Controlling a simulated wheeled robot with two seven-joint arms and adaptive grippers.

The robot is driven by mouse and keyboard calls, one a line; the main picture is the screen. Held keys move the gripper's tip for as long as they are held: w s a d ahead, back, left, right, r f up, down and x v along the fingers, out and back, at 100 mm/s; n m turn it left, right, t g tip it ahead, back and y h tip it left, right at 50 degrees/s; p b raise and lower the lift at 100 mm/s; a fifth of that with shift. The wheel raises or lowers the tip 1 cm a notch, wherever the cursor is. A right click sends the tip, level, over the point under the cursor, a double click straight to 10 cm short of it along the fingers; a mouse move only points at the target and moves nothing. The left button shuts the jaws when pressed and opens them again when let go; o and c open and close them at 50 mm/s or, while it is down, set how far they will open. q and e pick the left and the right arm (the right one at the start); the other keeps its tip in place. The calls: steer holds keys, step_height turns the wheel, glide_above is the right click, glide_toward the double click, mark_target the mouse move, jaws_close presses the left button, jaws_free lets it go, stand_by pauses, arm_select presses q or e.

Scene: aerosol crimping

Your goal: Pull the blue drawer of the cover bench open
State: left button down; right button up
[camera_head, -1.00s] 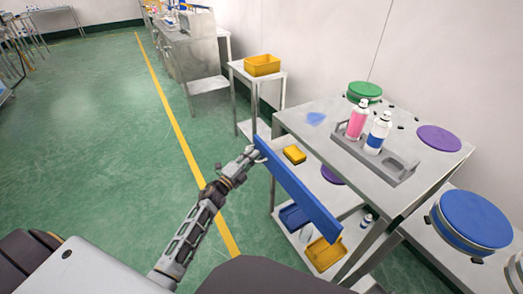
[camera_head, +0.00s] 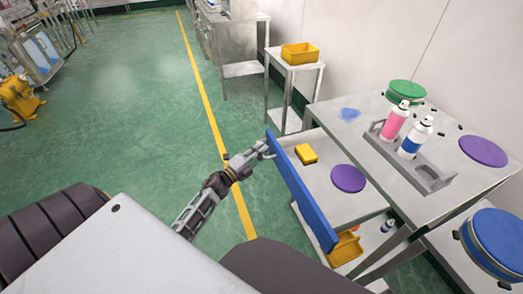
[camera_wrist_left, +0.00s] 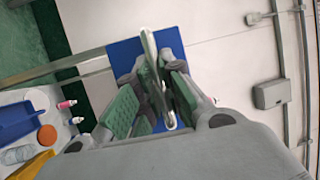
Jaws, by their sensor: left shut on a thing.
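The cover bench (camera_head: 365,125) stands at the right. Its drawer, with a long blue front (camera_head: 303,195), is pulled out to the left. A yellow block (camera_head: 306,153) and a purple disc (camera_head: 347,178) lie in the open drawer. My left gripper (camera_head: 267,148) is at the far end of the blue front, on its outer side. In the left wrist view, its green-padded fingers (camera_wrist_left: 158,85) are shut on a pale handle bar (camera_wrist_left: 152,62) before the blue panel (camera_wrist_left: 125,55). My right gripper is not in view.
On the bench top, a grey rack holds a pink can (camera_head: 394,123) and a blue-banded can (camera_head: 414,138), with green and purple discs nearby. A yellow bin (camera_head: 300,53) stands on a small table behind. A yellow bin (camera_head: 346,248) sits below the drawer.

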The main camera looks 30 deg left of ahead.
arm_select(q)
steer(key=c, duration=1.5)
jaws_free()
steer(key=shift+s, duration=0.1)
steer(key=shift+v, duration=5.9)
